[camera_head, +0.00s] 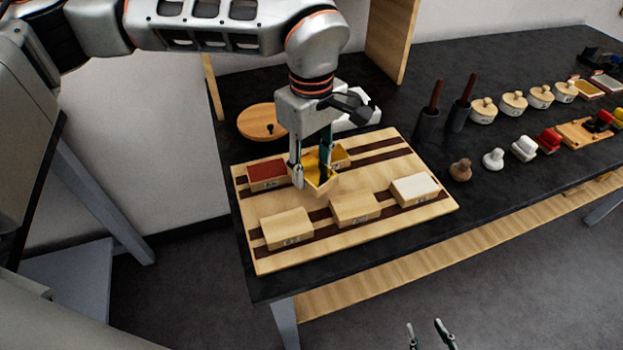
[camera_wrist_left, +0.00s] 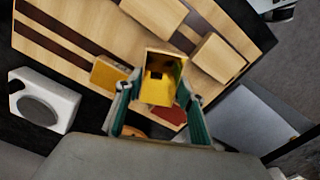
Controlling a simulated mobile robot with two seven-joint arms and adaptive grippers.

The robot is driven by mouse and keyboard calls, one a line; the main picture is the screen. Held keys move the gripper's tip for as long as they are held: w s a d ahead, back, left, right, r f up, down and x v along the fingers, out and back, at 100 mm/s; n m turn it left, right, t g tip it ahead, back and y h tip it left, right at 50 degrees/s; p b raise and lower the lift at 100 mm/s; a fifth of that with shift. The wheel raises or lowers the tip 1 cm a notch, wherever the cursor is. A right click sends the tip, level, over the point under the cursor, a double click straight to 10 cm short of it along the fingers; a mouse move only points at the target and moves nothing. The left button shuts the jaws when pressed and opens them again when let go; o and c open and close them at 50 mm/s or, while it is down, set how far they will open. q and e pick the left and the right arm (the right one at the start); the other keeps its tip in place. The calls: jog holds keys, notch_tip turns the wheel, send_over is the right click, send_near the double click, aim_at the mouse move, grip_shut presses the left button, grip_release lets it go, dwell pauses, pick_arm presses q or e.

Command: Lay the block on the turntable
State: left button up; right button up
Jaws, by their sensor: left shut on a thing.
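My left gripper (camera_head: 312,170) is shut on a block with a yellow face and pale wooden sides (camera_head: 319,183). It holds the block over the board's back part, turned at an angle to the other blocks. In the left wrist view the block (camera_wrist_left: 160,80) sits between the fingers (camera_wrist_left: 158,108). The turntable (camera_head: 262,122), a round wooden disc with a dark knob, stands bare behind the board, left of the gripper; an orange-brown edge of it (camera_wrist_left: 134,132) shows in the wrist view. My right gripper (camera_head: 428,335) is open and empty at the bottom edge, fingertips apart.
The striped wooden board (camera_head: 370,228) holds a red-topped block (camera_head: 266,174), a yellow one (camera_head: 341,156) and several pale ones. A white device (camera_head: 359,112) stands behind the gripper. Dark cups, wooden pots and stamps fill the table's right side.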

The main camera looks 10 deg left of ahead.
aim_at(311, 181)
pick_arm(q)
notch_tip(311, 181, down, 4)
jog(key=shift+f, duration=0.2)
jog(key=shift+r, duration=0.1)
jog(key=o, duration=0.7)
jog(key=shift+f, duration=0.2)
jog(key=o, duration=0.4)
jog(key=shift+r, duration=0.1)
